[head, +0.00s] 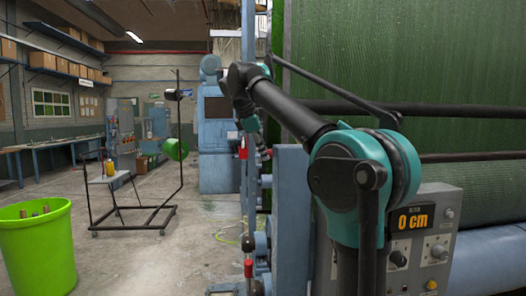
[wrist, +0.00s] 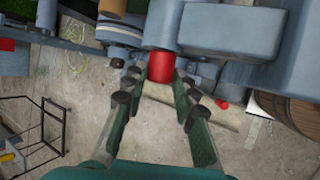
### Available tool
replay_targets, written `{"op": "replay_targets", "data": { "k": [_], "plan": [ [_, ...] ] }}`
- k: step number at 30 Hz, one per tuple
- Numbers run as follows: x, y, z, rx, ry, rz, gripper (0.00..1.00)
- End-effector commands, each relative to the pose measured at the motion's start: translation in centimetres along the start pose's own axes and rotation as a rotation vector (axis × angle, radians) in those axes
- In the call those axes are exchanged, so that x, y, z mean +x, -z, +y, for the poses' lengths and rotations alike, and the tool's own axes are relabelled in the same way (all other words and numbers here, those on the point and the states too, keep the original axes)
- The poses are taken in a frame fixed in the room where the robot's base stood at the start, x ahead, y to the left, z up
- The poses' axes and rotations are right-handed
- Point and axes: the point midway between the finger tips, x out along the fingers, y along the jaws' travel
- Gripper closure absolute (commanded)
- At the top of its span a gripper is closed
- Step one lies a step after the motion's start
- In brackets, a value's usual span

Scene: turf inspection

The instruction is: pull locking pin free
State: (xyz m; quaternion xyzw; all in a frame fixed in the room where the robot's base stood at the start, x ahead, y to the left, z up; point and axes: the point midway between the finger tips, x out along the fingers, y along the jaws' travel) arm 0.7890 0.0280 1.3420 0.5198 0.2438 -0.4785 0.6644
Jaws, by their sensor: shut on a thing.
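The locking pin's red end (wrist: 161,66) shows in the wrist view as a short red cylinder below a blue-grey round housing (wrist: 166,25). My gripper (wrist: 160,78) has one dark green finger on each side of the red end and is shut on it. The pin still meets the housing in this view; how deep it sits is hidden. In the head view, my gripper (head: 263,153) hangs beside the blue machine frame, next to a red handle (head: 243,149). I cannot tell whether that handle is the held pin.
A control box (head: 420,240) reading "0 cm" stands at the right, before the green turf roll (head: 410,60). Another red handle (head: 248,267) is low on the machine. A lime bin (head: 38,250) and a black wheeled frame (head: 130,215) stand left. The concrete floor between is mostly clear.

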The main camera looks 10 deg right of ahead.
Motion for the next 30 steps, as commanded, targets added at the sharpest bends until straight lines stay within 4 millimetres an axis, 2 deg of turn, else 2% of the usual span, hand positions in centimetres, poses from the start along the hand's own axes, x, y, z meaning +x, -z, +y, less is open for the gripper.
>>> {"op": "replay_targets", "data": {
  "k": [2,30],
  "plan": [
    [0.0,-0.1,-0.2,0.002,0.008,-0.001,1.0],
    [-0.9,2.1,-0.3,0.001,0.008,0.004,1.0]
  ]
}}
